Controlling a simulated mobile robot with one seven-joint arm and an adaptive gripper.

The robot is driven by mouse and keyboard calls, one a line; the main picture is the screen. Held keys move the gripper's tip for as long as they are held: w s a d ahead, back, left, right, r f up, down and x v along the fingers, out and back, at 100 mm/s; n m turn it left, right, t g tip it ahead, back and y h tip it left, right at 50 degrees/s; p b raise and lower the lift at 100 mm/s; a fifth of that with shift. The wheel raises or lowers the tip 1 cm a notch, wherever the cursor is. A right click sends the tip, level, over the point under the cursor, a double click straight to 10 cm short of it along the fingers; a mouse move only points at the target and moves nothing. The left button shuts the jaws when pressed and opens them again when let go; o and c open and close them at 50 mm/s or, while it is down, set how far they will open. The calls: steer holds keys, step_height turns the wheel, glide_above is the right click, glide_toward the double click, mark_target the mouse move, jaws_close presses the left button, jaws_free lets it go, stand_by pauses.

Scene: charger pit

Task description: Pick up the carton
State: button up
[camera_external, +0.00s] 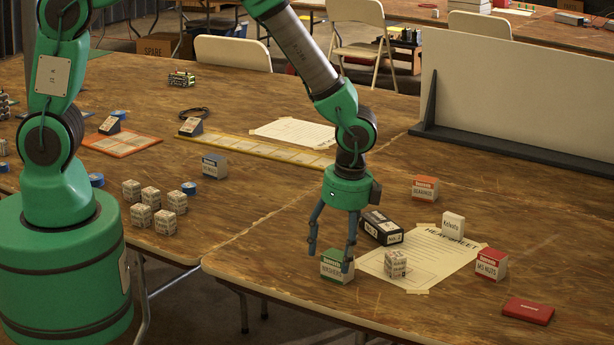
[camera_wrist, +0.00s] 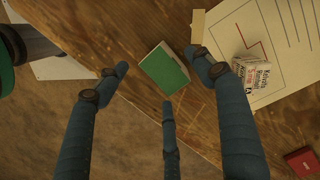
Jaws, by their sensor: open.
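A small carton (camera_external: 335,271) with a green top and a white label stands near the table's front edge. My gripper (camera_external: 330,257) points down over this carton, its fingers spread and empty. In the external view, the fingertips overlap the carton's upper part; I cannot tell whether they touch it. In the wrist view, the carton's green top (camera_wrist: 163,70) lies between the spread fingers of my gripper (camera_wrist: 158,62). One fingertip appears close to the carton's right side.
A printed white cube (camera_external: 396,265) stands on a paper sheet (camera_external: 440,262) to the right. A black box (camera_external: 382,228) lies behind. Orange (camera_external: 424,188), white (camera_external: 452,224) and red (camera_external: 491,264) cartons and a flat red case (camera_external: 528,310) are further right. The table edge is close in front.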

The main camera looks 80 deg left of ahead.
steer(key=shift+s+a+f, duration=0.1)
steer(key=shift+a+f, duration=0.05)
steer(key=shift+f, duration=1.25)
steer(key=c, duration=1.3)
steer(key=shift+r, duration=0.1)
steer(key=shift+c, duration=0.2)
steer(key=shift+r, duration=0.75)
step_height(320, 180, up, 2)
steer(key=shift+r+p, duration=0.2)
steer(key=shift+p, duration=0.35)
steer(key=s+a+r+p, duration=0.1)
steer(key=s+p, duration=0.1)
steer(key=s, duration=1.4)
steer(key=shift+a, duration=0.2)
